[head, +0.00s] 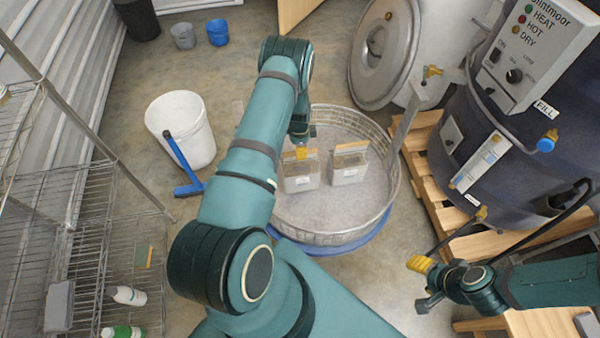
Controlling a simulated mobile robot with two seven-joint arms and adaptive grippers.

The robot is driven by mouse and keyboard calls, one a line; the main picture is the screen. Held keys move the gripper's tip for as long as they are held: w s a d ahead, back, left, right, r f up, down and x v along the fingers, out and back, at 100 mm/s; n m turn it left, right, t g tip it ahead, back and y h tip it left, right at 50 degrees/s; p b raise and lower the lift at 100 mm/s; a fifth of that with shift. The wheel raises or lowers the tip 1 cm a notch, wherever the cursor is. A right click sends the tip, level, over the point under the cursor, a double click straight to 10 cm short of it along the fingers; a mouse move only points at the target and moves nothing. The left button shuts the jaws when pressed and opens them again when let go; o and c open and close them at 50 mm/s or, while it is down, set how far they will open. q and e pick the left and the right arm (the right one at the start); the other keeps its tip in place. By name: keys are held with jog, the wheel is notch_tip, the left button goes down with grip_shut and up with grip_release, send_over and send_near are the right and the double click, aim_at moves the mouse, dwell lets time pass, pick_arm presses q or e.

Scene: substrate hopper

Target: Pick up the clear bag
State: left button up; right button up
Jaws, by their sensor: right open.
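Two clear bags with greyish contents, brownish tops and small white labels stand upright in a round, mesh-walled metal basket (283,232). One is the left bag (300,184); the other is the right bag (350,176). My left gripper (301,152) hangs at the top of the left bag, with a yellow fingertip showing in front of its upper edge. Most of this gripper is hidden behind its wrist, so I cannot tell whether it grips the bag. My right gripper (423,284) is open and empty, right of the basket and away from both bags.
A dark tank with a control panel (537,50) stands on a wooden pallet (430,199) at right. A round metal lid (383,48) leans behind the basket. A white bucket (181,125) and blue squeegee (187,162) are left. A wire shelf (90,200) lines the left side.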

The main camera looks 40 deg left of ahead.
aim_at(300, 168)
pick_arm(q)
jog(key=shift+w+f+b, duration=0.15)
jog(key=shift+f+b, duration=0.25)
jog(key=shift+f, duration=1.25)
jog(key=shift+w+f+b, duration=0.1)
jog(key=shift+f+b, duration=0.3)
jog(key=shift+f, duration=1.2)
jog(key=shift+c, duration=0.5)
grip_shut()
jog(key=shift+r, duration=0.1)
